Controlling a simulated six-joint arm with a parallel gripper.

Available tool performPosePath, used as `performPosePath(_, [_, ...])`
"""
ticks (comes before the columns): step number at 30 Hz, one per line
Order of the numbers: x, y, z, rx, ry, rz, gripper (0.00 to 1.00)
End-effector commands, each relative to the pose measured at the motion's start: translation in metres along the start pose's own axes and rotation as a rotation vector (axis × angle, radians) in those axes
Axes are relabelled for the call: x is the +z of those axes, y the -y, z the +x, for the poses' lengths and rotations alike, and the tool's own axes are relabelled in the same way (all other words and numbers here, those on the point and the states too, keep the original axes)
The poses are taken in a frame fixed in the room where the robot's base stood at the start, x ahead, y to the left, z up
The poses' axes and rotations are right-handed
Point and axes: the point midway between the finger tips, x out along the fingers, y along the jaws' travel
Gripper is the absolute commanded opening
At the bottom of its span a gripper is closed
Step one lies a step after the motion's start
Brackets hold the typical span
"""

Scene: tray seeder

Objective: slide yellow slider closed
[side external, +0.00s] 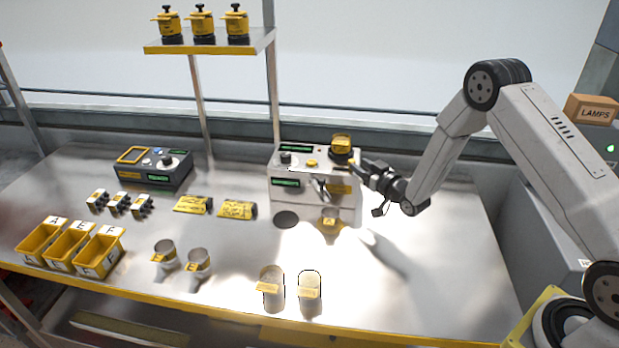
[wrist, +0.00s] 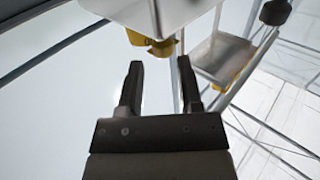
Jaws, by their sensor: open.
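The white seeder machine (side external: 350,205) stands at the back of the bench, with a black and yellow hopper (side external: 341,146) on its top right. I cannot tell for certain which yellow part is the slider. In the wrist view a yellow piece (wrist: 162,48) shows just beyond my fingertips, near the pale body above. My gripper (side external: 358,167) is at the right of the machine, close to the hopper's base, reaching in from the right. In the wrist view my gripper (wrist: 160,66) has its two dark fingers apart, with nothing held between them. Contact cannot be told.
A cup with a yellow tag (side external: 330,223) stands at the machine's front. A dark box (side external: 155,180), yellow packets (side external: 237,209), yellow bins (side external: 98,255) and several tagged cups (side external: 270,280) are to the left and front. A shelf (side external: 215,42) holds more hoppers. The bench's right side is clear.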

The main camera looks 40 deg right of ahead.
Motion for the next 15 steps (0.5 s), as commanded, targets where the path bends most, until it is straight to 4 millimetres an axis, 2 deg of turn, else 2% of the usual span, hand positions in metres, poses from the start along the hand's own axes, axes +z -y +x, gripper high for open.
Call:
performPosePath(6, [0.0, 0.0, -0.019, 0.0, 0.001, -0.001, 0.46])
performPosePath(15, [0.0, 0.0, -0.026, 0.0, -0.001, -0.001, 0.46])
